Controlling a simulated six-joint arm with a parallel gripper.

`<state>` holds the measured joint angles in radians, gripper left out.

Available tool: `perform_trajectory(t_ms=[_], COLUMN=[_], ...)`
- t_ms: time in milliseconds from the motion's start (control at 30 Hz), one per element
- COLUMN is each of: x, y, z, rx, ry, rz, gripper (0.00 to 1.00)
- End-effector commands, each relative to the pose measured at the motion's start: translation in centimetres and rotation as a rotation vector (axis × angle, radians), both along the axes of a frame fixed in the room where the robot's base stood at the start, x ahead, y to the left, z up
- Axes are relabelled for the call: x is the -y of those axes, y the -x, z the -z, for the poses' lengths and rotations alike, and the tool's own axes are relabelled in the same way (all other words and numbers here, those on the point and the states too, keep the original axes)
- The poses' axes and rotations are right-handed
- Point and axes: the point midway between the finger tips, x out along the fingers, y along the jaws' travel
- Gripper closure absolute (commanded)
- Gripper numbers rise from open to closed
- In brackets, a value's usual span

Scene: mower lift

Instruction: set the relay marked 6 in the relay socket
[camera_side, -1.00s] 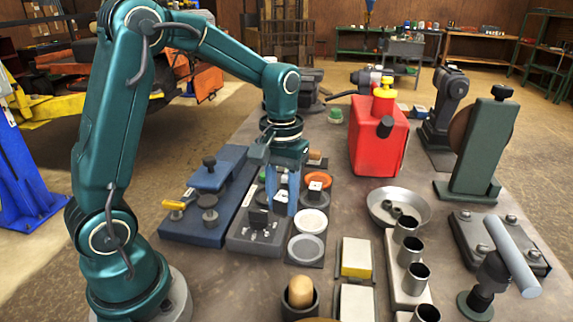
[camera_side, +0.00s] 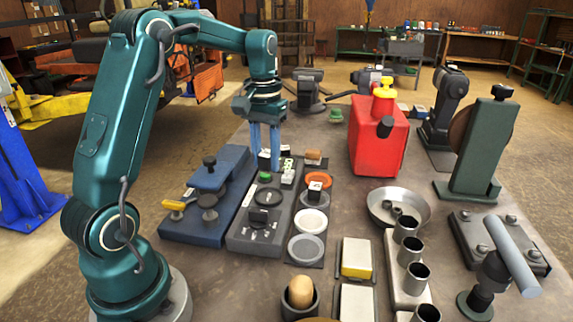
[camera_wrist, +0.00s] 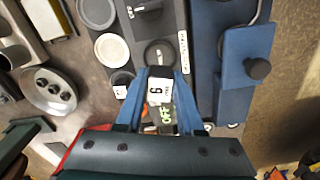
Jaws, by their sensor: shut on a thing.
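The relay marked 6 (camera_wrist: 160,91) is a small pale block with a dark 6 on its face. In the wrist view it sits between the two blue fingers of my gripper (camera_wrist: 158,84), which is shut on it. In the side view my gripper (camera_side: 265,158) points down over the back part of the grey block (camera_side: 245,240), and the relay is hard to make out there. A dark upright piece (camera_side: 262,214) stands on the front of this block, with a dark ring (camera_side: 265,177) behind it. I cannot tell for sure which part is the relay socket.
A dark tray of round discs (camera_side: 307,248) lies to the right, the blue fixture (camera_side: 215,180) to the left. The red can (camera_side: 378,140) and metal bowl (camera_side: 380,207) are farther right.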

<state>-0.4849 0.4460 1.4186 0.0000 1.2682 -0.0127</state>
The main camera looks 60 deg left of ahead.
Motion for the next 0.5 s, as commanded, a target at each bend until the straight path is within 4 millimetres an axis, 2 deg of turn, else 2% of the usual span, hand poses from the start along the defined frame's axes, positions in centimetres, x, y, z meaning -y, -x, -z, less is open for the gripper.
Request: perform_trajectory(t_ms=[500], x=[0.0], y=[0.1], z=[4.7], rx=[-0.011], ry=[0.005], rz=[-0.002], gripper=[1.00])
